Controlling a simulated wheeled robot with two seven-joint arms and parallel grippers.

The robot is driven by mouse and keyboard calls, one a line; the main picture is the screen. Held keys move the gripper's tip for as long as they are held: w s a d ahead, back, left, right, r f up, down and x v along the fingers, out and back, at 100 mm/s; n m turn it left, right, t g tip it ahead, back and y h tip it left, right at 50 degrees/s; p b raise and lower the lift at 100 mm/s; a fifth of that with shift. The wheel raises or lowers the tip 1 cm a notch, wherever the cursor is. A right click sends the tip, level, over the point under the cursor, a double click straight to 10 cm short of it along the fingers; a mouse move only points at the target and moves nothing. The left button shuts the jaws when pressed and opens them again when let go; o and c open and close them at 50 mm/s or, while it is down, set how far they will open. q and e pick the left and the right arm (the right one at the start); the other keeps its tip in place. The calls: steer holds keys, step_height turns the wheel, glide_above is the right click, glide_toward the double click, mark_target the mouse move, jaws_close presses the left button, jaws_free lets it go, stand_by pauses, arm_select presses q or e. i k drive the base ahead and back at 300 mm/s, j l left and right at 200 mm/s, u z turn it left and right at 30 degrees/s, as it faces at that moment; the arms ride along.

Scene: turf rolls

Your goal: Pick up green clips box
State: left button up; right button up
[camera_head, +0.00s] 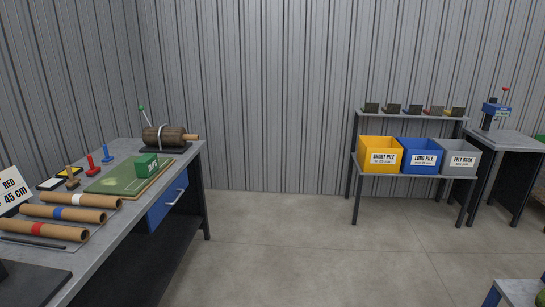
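A small green box (147,165) with white lettering sits on the green board (117,181) on the workbench at the left; its lettering is too small to read surely. Another dark box with a green tint (371,108) stands at the left end of the row on the upper shelf; I cannot tell what it holds. Neither of my grippers shows in the head view.
The grey workbench (111,223) also bears several cardboard rolls (62,215), red and blue stampers and a brown roller device (165,137). Yellow (380,144), blue and grey bins stand on the rack at the right. The floor (280,240) between is clear.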

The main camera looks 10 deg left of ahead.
mark_target(145, 165)
steer(key=i+u, duration=0.1)
steer(key=i, duration=0.8)
steer(key=i+l, duration=0.2)
steer(key=i, duration=0.75)
steer(key=j+u, duration=0.05)
